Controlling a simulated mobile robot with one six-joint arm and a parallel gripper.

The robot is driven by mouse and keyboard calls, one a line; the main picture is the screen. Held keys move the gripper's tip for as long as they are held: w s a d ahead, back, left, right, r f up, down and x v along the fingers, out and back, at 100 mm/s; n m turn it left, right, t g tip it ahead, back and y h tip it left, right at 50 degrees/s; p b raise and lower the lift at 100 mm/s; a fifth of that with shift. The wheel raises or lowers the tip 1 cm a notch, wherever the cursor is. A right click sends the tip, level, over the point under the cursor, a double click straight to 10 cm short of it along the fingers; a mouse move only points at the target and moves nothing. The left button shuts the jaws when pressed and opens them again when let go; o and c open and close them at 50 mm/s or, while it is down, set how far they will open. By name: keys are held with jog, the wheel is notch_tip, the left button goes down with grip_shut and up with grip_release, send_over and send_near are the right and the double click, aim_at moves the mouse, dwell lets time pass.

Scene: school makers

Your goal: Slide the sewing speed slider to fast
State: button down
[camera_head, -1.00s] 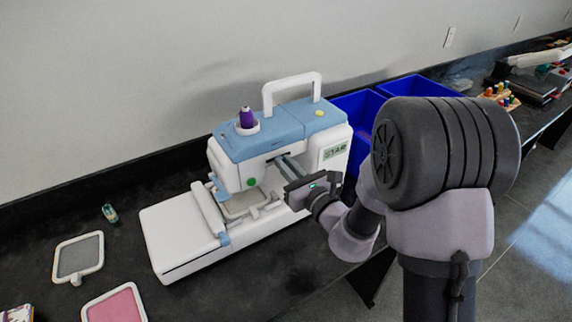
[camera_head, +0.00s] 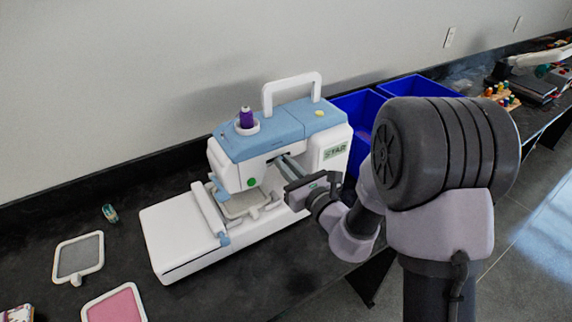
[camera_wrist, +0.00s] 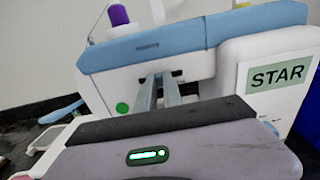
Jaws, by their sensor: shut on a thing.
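The white and blue sewing machine (camera_head: 281,130) stands on the dark counter. My gripper (camera_head: 283,160) reaches its front face just under the blue top. In the wrist view my gripper's two fingers (camera_wrist: 159,84) meet the machine's front (camera_wrist: 205,66) at a dark slot (camera_wrist: 178,75). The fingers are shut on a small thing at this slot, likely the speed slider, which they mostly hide. A green round button (camera_wrist: 122,108) is left of the fingers, and a STAR label (camera_wrist: 278,75) is to the right.
A purple thread spool (camera_head: 246,117) stands on top of the machine. Blue bins (camera_head: 352,106) are behind it to the right. Grey (camera_head: 78,256) and pink (camera_head: 115,305) hoops lie on the counter at left. A small bobbin-like item (camera_head: 110,212) lies nearby.

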aim_at(290, 152)
dwell(0.4)
jog(key=w+d, duration=0.1)
jog(key=d, duration=0.1)
jog(key=shift+w+d, duration=0.4)
jog(key=c, duration=1.5)
grip_release()
jog(key=shift+d, duration=0.1)
jog(key=p+v, duration=0.9)
jog(key=v, duration=0.8)
jog(key=shift+s+d, duration=0.1)
jog(key=shift+s, duration=0.05)
